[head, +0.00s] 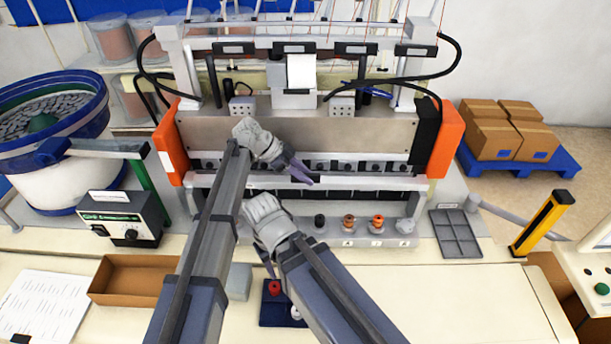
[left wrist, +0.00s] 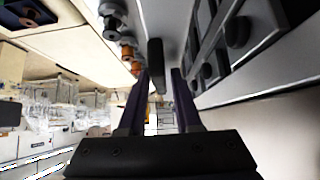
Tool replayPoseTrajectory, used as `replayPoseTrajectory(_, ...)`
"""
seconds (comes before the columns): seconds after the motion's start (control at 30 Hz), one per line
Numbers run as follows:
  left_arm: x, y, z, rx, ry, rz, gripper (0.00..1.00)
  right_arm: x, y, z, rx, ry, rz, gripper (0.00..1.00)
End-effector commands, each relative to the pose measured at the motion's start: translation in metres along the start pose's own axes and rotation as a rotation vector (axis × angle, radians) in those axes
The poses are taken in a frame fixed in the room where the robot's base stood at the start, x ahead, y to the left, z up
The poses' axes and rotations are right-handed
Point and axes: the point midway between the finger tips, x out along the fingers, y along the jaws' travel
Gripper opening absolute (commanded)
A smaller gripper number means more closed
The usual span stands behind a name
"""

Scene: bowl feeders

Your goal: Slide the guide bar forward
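The guide bar appears to be the long pale rail (head: 375,184) across the front of the machine. A short dark grip (head: 314,178) shows at its middle, and a dark upright piece, probably the same grip, shows in the left wrist view (left wrist: 156,52). My left gripper (head: 306,174) reaches the rail's middle from behind the arm. In the left wrist view its purple fingers (left wrist: 160,76) are apart, with the dark piece at or just beyond the tips; contact cannot be told. My right gripper (head: 268,263) points down over the front worktop, mostly hidden by its arm.
Knobs (head: 348,222) stand on the ledge before the rail. A grey divided tray (head: 455,234) lies right, a brown open box (head: 132,280) left. A bowl feeder (head: 50,140) stands far left, a yellow-black post (head: 542,222) right. The right front worktop is clear.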

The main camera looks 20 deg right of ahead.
Motion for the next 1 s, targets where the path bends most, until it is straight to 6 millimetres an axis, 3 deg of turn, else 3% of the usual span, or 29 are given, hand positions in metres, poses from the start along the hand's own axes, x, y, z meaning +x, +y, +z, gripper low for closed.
replayPoseTrajectory(0.03,-0.0001,0.0000,0.0001,0.000,0.000,0.000,0.26,0.0000,0.0000,0.0000,0.000,0.000,0.000,0.50)
replayPoseTrajectory(0.27,-0.0001,0.0000,0.0001,0.000,0.000,0.000,0.00,0.0000,0.0000,0.0000,0.000,0.000,0.000,0.50)
replayPoseTrajectory(1.0,-0.0002,-0.0001,0.0001,0.000,0.000,0.000,0.00,0.0000,0.0000,0.0000,0.000,0.000,0.000,0.50)
